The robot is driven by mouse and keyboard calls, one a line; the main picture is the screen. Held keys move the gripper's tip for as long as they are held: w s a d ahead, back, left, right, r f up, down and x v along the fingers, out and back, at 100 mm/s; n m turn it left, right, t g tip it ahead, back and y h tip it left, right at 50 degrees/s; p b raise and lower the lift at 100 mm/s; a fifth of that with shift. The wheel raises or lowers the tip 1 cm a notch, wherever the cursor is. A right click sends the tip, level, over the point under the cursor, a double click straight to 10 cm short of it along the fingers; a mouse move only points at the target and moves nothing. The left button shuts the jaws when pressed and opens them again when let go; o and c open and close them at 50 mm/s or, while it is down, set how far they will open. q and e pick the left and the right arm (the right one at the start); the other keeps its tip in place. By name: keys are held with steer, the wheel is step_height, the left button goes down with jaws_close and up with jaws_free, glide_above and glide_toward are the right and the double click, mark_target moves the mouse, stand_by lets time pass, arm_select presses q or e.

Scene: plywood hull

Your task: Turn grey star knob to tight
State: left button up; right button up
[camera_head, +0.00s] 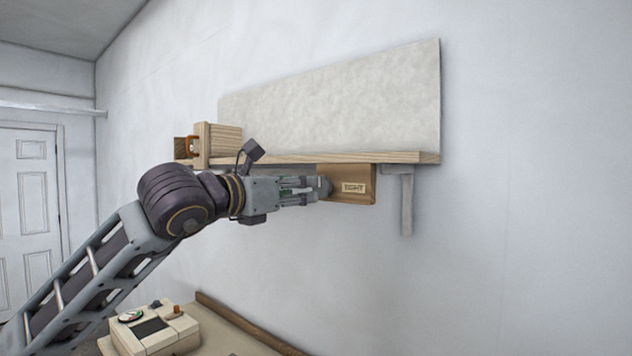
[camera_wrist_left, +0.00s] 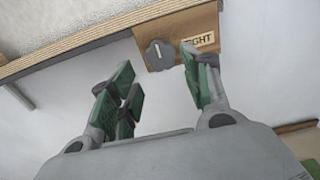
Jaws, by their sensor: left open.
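The grey star knob (camera_wrist_left: 159,55) sits on the face of a wooden block under the shelf, with a pale line mark on it. In the left wrist view a label reading "TIGHT", partly covered by a finger, is to the right of the knob. My left gripper (camera_head: 318,188) is at the block's left part and hides most of the knob. In the left wrist view my left gripper (camera_wrist_left: 160,78) is open, its green-padded fingers spread, with the knob between and beyond the tips. I cannot tell contact. My right gripper is not in view.
The wooden block (camera_head: 368,170) hangs under a plywood shelf (camera_head: 425,157) on a white wall. A grey bracket (camera_head: 407,205) stands right of it. A wooden box (camera_head: 222,140) is on the shelf. A beige device (camera_head: 165,335) is below. The wall right of the bracket is clear.

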mark_target(320, 186)
arm_select(q)
steer(key=shift+p+x, duration=1.3)
steer(key=shift+x, duration=2.15)
steer(key=c, duration=0.7)
steer(key=shift+o, duration=0.2)
